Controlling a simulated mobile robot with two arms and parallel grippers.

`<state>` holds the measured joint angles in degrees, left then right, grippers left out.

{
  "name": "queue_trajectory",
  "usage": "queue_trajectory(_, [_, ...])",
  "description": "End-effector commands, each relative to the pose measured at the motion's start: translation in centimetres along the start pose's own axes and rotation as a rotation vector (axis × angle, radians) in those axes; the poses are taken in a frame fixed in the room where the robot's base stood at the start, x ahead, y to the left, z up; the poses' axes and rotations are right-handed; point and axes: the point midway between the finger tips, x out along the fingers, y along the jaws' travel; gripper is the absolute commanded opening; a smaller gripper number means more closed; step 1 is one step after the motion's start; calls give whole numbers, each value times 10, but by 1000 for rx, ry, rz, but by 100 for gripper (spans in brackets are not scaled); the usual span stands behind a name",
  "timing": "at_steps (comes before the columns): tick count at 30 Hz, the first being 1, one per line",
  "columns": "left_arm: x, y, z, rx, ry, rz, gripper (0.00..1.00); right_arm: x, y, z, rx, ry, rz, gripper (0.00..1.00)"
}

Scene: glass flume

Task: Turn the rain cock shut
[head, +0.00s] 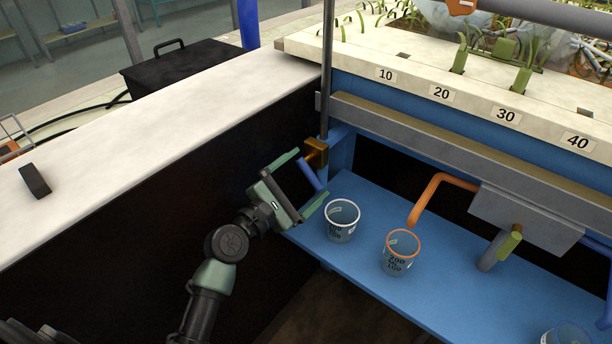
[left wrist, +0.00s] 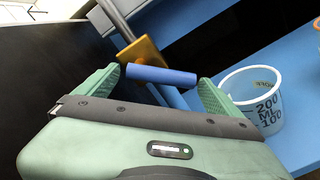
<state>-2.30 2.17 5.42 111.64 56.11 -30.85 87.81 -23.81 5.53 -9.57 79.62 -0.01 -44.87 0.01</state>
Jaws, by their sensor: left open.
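The rain cock is a brass block (head: 316,150) on a thin upright pipe, with a blue lever (head: 310,174) slanting down from it. In the left wrist view the brass block (left wrist: 139,51) lies beyond my fingers. There the blue lever (left wrist: 160,75) stretches crosswise across the gap between the fingertips. My left gripper (head: 306,179) is open, with its green fingers on either side of the lever. The lever's ends appear close to both fingers; I cannot tell whether they touch. My right gripper is not in view.
A clear white-rimmed cup (head: 342,222) stands on the blue shelf (head: 362,268) just right of my left gripper. An orange-rimmed cup (head: 402,246) stands beside it, under an orange bent pipe (head: 436,186). A pale ledge (head: 150,140) runs along the left.

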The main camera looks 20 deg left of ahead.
Motion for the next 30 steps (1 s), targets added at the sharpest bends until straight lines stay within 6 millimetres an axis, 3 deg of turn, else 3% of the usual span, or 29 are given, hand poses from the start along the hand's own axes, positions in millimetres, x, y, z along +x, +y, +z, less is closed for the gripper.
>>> queue_trajectory(10, [6, 0, 0, 0, 0, -1, 96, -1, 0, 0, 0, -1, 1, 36])
queue_trajectory(20, [6, -1, 0, 1, 0, -1, 5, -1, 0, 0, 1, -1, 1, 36])
queue_trajectory(30, [19, 2, -4, 50, -1, -2, 2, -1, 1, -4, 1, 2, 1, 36])
